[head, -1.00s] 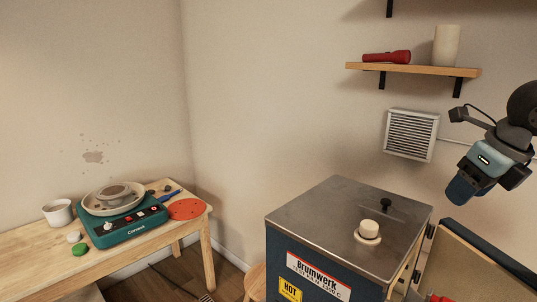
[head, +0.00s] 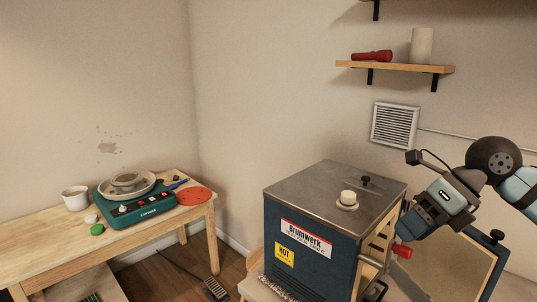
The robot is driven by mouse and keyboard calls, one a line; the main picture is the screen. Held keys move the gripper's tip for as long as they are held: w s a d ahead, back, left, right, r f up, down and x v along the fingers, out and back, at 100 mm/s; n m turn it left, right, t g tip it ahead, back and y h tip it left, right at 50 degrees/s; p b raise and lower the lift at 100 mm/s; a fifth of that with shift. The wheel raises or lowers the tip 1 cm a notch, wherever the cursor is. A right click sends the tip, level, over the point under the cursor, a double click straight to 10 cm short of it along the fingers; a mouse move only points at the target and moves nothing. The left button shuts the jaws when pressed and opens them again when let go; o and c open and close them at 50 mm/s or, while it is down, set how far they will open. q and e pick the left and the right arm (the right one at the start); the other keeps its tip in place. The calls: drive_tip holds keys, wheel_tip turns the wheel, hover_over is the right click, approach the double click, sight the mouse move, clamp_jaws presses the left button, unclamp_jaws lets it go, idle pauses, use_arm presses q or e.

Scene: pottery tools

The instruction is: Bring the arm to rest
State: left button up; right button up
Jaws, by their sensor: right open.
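My right arm comes in from the right edge. Its gripper (head: 408,224) points down and to the left, beside the right side of the kiln (head: 312,243) and in front of its open door (head: 448,262) in the picture. The jaws are open; I see nothing held, though the fingertips are dark and hard to make out. A red knob-like part (head: 402,251) shows just below the gripper; I cannot tell whether they touch. My left gripper is not in view.
A wooden table (head: 40,245) at left holds a green pottery wheel (head: 140,213), a white cup (head: 75,198) and a red disc (head: 194,196). A wall shelf (head: 395,67) is above the kiln. A pedal (head: 215,289) lies on the floor.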

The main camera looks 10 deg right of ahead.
drive_tip(key=a+f+m+t+y+p, duration=0.1)
drive_tip(key=a+f+m+t+y, duration=0.4)
drive_tip(key=a+f+m+y, duration=0.7)
drive_tip(key=s+d+f+m+t+h, duration=0.25)
drive_tip(key=f+m+t+h, duration=0.85)
drive_tip(key=f+m, duration=0.7)
use_arm(q)
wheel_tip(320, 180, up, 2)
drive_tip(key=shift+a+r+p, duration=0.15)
drive_tip(key=shift+p, duration=0.5)
use_arm(e)
drive_tip(key=s+a+f+m+g+h, duration=0.1)
drive_tip(key=s+f+m+g+h, duration=0.4)
drive_tip(key=s+f, duration=0.9)
drive_tip(key=m+g, duration=0.2)
drive_tip(key=m, duration=0.1)
drive_tip(key=shift+a+f, duration=0.15)
